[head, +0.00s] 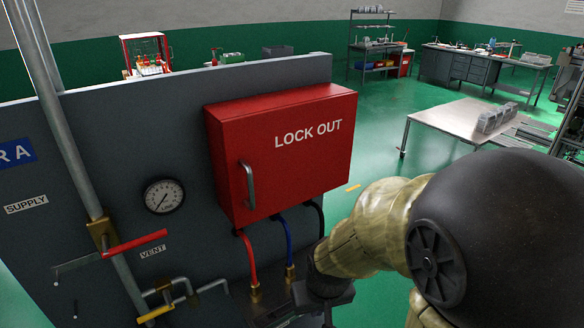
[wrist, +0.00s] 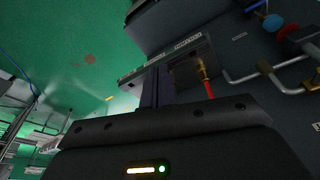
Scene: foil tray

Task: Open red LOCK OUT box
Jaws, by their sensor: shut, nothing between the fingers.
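The red LOCK OUT box (head: 275,155) is mounted on the grey panel in the head view. Its door looks closed, with a grey vertical bar handle (head: 249,186) on the left part of its front. My gripper (head: 300,305) is low at the bottom of the head view, below the box and to the right of its handle, apart from both. It is partly cut off by the frame edge. In the wrist view my gripper's fingers (wrist: 157,88) are together and hold nothing. The handle cannot be made out in the wrist view.
Red (head: 248,262) and blue (head: 288,240) hoses hang under the box, with a black one beside them. A pressure gauge (head: 164,196), a red lever (head: 135,244) and pipes sit on the panel (head: 110,130) to the left.

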